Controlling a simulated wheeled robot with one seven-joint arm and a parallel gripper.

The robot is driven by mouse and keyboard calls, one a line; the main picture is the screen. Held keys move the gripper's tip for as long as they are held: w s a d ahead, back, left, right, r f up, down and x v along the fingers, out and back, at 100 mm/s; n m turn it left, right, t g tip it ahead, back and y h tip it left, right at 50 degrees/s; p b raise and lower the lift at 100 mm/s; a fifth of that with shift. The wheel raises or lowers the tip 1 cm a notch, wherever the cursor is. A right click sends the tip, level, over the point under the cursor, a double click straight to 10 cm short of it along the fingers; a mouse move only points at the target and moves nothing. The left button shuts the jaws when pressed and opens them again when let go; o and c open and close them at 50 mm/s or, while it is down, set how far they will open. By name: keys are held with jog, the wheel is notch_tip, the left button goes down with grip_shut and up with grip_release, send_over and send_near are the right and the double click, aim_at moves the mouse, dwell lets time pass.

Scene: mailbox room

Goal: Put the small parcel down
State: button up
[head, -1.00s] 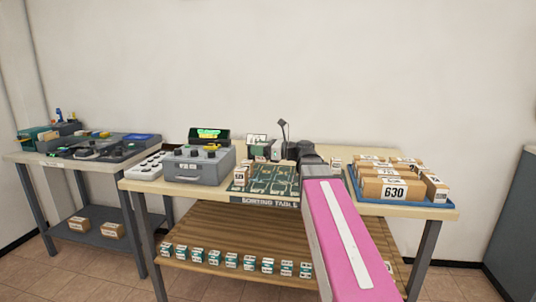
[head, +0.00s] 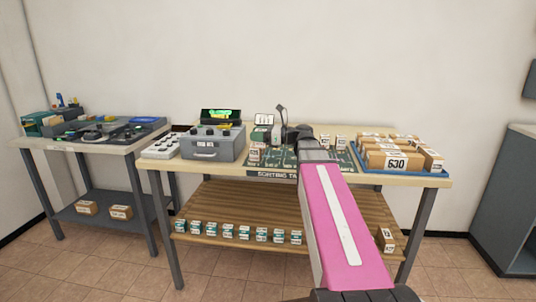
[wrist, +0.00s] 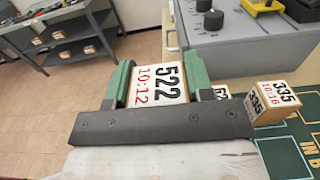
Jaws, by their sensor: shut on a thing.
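In the wrist view, my gripper (wrist: 157,88) has green fingers and is shut on a small parcel (wrist: 160,85) marked 522 and 10-12. The held parcel is near the table edge, beside a grey box with knobs (wrist: 235,40). I cannot tell its exact height above the table. Another small parcel (wrist: 275,102) marked 335 stands on the green mat (wrist: 285,150) to the right. Part of one more parcel shows behind my gripper. In the head view, my arm reaches over the sorting table (head: 420,179), and my fingers are hard to make out.
A blue tray (head: 400,172) with several brown parcels, one marked 630, is at the table's right. The grey box (head: 214,143) stands at the left. Several small parcels line the lower shelf (head: 260,205). A side table (head: 70,146) stands further left.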

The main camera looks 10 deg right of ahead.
jog(key=w+d+f, duration=0.1)
jog(key=d, duration=0.1)
jog(key=w+d+f, duration=0.3)
jog(key=w, duration=0.1)
jog(key=shift+d+f, duration=0.25)
jog(key=shift+d, duration=0.15)
jog(key=shift+f, duration=2.05)
jog(key=shift+f, duration=0.15)
jog(key=o, duration=1)
jog(key=shift+c, duration=0.2)
jog(key=shift+d, duration=0.15)
jog(key=v, duration=1.1)
jog(key=shift+s+d, duration=0.15)
jog(key=shift+d, duration=0.15)
